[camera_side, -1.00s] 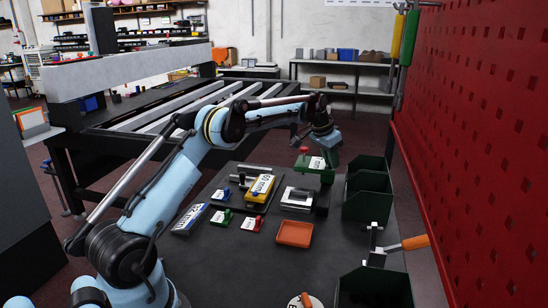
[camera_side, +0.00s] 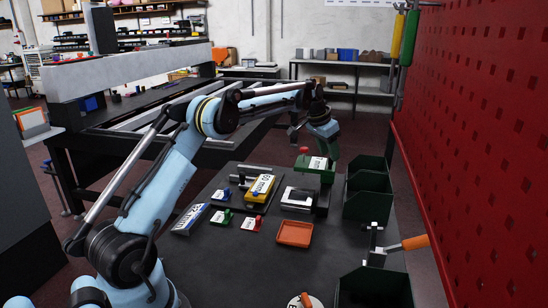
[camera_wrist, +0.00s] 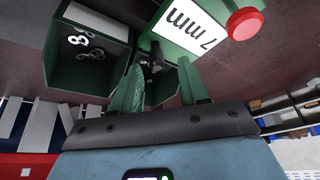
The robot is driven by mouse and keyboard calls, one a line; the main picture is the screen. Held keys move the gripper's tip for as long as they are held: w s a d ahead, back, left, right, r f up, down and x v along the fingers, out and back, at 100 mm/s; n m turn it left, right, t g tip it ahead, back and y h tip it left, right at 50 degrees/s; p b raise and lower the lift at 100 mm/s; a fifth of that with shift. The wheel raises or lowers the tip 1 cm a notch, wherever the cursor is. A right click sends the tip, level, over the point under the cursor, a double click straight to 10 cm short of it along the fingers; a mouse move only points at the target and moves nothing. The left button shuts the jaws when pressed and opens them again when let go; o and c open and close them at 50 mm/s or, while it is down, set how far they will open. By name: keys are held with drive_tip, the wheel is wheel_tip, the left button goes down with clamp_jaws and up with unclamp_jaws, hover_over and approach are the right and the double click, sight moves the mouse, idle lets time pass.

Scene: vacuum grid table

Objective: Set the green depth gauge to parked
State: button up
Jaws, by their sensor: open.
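The green depth gauge (camera_side: 312,173), a green block with a white label and a red knob, sits at the far end of the dark table in the side view. My gripper (camera_side: 331,153) is close above and behind the gauge in the side view, partly hidden. In the wrist view my gripper (camera_wrist: 160,68) has its two green fingers apart, with the gauge beyond their tips. I cannot tell whether they touch it.
Dark green bins (camera_side: 368,207) line the right edge. An orange-handled clamp (camera_side: 413,243) stands right.

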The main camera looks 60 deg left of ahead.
drive_tip(key=v, duration=0.8)
drive_tip(key=shift+r, duration=0.3)
drive_tip(key=shift+s, duration=0.15)
drive_tip(key=s+d+r+t, duration=0.1)
drive_tip(key=s+d+r, duration=0.2)
drive_tip(key=s+d, duration=0.9)
drive_tip(key=s+d+f+t, duration=0.1)
drive_tip(key=s+d+f, duration=0.9)
drive_tip(key=s, duration=0.3)
drive_tip(key=shift+s+d+t, duration=0.2)
drive_tip(key=shift+d+t, duration=0.05)
drive_tip(key=shift+t, duration=0.05)
